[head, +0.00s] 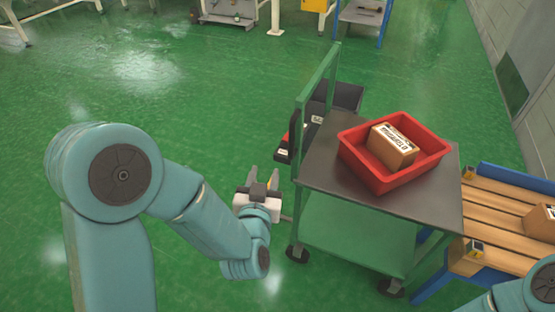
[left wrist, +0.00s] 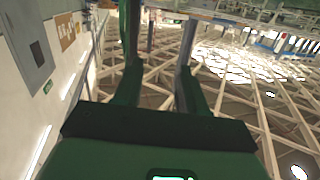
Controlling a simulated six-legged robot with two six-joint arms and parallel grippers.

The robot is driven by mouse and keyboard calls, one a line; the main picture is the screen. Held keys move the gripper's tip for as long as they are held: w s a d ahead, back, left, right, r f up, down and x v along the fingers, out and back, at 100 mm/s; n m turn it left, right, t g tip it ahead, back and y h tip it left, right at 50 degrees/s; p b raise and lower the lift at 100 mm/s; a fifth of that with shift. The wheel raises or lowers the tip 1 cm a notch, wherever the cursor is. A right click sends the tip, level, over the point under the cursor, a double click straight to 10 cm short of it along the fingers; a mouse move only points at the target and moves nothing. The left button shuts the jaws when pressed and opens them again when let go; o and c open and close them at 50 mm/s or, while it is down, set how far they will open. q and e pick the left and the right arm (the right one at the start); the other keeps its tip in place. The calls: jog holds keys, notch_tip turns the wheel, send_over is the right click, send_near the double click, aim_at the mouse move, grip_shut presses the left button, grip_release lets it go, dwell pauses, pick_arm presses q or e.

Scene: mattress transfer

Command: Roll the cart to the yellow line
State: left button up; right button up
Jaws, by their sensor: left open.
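The cart (head: 325,170) has a dark grey top, a green frame with an upright handle (head: 318,95) on its left side, and black casters. A red bin (head: 375,182) holding a cardboard box (head: 393,147) sits on its top. My left gripper (head: 262,181) is open and empty, just left of the cart, below the handle and apart from it in the picture. Its fingers (left wrist: 160,88) also show in the left wrist view, with nothing clearly between them. My right gripper is out of view; only part of that arm shows at bottom right. No yellow line is visible.
Dark small bins (head: 347,97) are by the cart's handle side. A blue-framed bench with wooden slats (head: 505,205) stands close on the cart's right, with a box (head: 540,222) on it. A wall is at right. The green floor (head: 190,110) to the left is clear.

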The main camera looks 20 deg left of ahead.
aim_at(291, 138)
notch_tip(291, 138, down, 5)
jog(key=b, duration=0.3)
pick_arm(q)
jog(key=shift+m+t+h, duration=0.3)
jog(key=shift+t+h, duration=0.4)
jog(key=shift+t, duration=0.2)
jog(key=w+p, duration=0.1)
jog(key=w, duration=0.4)
jog(key=w+p, duration=0.2)
jog(key=w, duration=0.3)
jog(key=w+d+p, duration=0.1)
jog(key=w, duration=0.5)
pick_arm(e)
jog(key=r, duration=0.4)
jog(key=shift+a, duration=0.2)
pick_arm(q)
jog(key=shift+d, duration=0.1)
grip_shut()
